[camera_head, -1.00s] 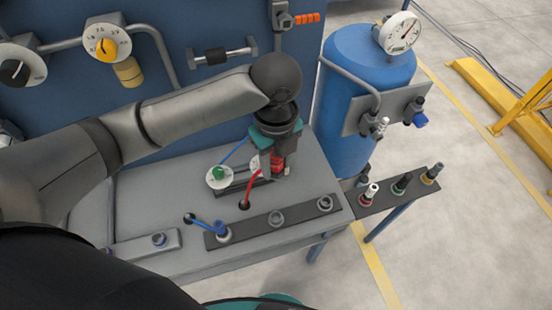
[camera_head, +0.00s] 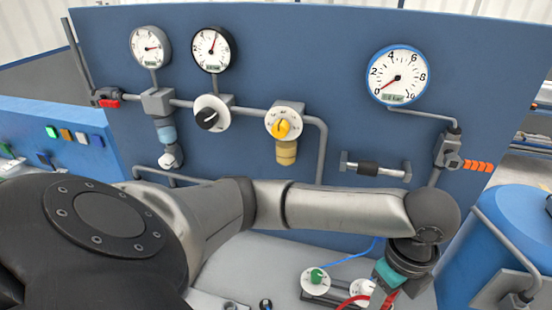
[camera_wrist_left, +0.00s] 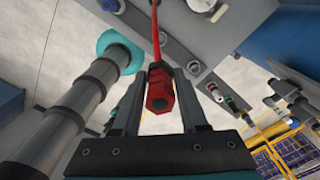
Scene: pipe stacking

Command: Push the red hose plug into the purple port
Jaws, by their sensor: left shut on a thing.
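The red hose plug (camera_wrist_left: 160,96) is between the two fingers of my left gripper (camera_wrist_left: 166,76) in the left wrist view. The gripper is shut on it, and the red hose (camera_wrist_left: 155,28) runs from it up out of the picture. In the head view my left gripper (camera_head: 386,290) is at the bottom right, cut off by the edge, with red hose (camera_head: 357,299) beside it. The plug itself is not clear there. I cannot make out a purple port in either view. My right gripper is not in view.
A blue panel (camera_head: 335,70) with gauges, pipes and a yellow knob (camera_head: 282,128) stands behind my left arm. A round dial with a green knob (camera_head: 317,276) sits on the grey bench (camera_head: 270,255). A blue tank (camera_head: 520,215) is at the right.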

